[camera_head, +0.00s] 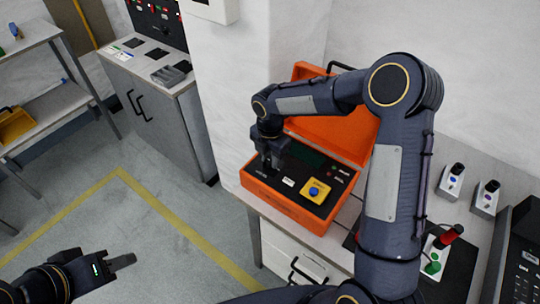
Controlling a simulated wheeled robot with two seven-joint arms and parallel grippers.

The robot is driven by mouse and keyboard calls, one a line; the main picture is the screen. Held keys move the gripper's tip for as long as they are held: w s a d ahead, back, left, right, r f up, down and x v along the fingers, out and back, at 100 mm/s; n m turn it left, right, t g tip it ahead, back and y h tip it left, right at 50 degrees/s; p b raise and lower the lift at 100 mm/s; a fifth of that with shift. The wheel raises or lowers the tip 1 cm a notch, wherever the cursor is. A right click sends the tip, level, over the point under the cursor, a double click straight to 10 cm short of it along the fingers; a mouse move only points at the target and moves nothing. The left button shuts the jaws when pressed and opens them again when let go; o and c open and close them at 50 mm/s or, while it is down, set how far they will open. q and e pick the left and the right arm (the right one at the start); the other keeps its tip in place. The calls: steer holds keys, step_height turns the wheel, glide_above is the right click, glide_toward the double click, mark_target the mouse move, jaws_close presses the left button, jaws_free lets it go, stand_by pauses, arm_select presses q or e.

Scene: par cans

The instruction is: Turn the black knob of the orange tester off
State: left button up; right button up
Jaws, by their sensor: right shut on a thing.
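The orange tester (290,203) is an open case with its lid (350,137) up, on the bench against the wall. Its dark panel holds a yellow plate with a blue button (314,190) and small red buttons to the right. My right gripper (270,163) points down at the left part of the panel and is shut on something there. The black knob is hidden at the fingers, so its setting does not show. My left gripper (122,262) is low over the floor at the lower left, away from the tester; its finger gap cannot be made out.
Two small grey boxes (452,182) and a red-topped device with a green button (440,250) are on the bench at right. A grey cabinet (165,105) stands at the back left, and a shelf (45,110) at far left. The floor between is clear, with yellow lines.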

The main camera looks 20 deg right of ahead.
mark_target(270, 160)
steer(key=shift+n, duration=0.6)
steer(key=o, duration=1)
step_height(270, 160, up, 8)
steer(key=shift+f, duration=0.2)
steer(key=shift+r, duration=0.1)
